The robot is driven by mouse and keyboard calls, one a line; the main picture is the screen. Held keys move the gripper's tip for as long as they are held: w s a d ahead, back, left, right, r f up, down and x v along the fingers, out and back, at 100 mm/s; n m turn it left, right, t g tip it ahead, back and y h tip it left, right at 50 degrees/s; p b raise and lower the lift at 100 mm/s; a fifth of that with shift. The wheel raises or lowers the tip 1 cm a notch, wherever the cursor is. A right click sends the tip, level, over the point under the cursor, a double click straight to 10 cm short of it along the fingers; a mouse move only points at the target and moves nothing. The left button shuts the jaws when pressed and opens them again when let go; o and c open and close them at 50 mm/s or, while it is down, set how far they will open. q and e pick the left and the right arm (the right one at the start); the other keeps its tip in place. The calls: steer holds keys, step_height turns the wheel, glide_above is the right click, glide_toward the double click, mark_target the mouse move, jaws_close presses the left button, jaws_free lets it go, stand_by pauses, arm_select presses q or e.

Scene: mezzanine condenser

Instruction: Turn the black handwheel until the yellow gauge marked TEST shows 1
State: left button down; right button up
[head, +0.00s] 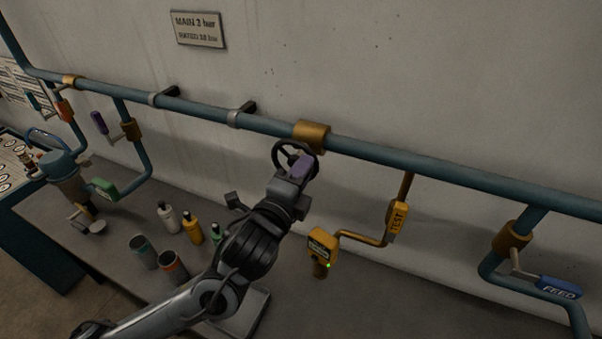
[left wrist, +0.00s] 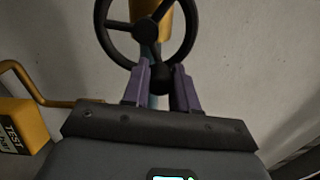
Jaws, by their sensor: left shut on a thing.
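The black handwheel (head: 283,152) sits on the teal pipe by a brass fitting. In the left wrist view the handwheel (left wrist: 104,32) fills the top middle, with its rim and spokes visible. My left gripper (head: 299,168) is at its lower right edge. In the left wrist view its purple fingers (left wrist: 161,80) are shut on a black knob at the wheel's rim. The yellow gauge (head: 322,242) stands on the bench with a small green light; its reading is too small to tell. It shows partly in the left wrist view (left wrist: 20,125), marked TEST.
A blue FEED lever (head: 558,288) is at the far right. Bottles (head: 192,226) and cups (head: 174,267) stand on the bench left of my arm. A MAIN sign (head: 198,29) is on the wall.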

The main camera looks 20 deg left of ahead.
stand_by(0.3)
arm_select(q)
steer(key=c, duration=0.9)
jaws_free()
steer(key=shift+s+a+b, duration=0.25)
steer(key=shift+s+b, duration=0.95)
steer(key=shift+s, duration=0.6)
steer(key=shift+s+a+b, duration=0.25)
steer(key=shift+s+b, duration=0.9)
steer(key=shift+s, duration=0.6)
steer(key=shift+s+a+b, duration=0.25)
steer(key=shift+s+b, duration=0.95)
steer(key=shift+s, duration=0.6)
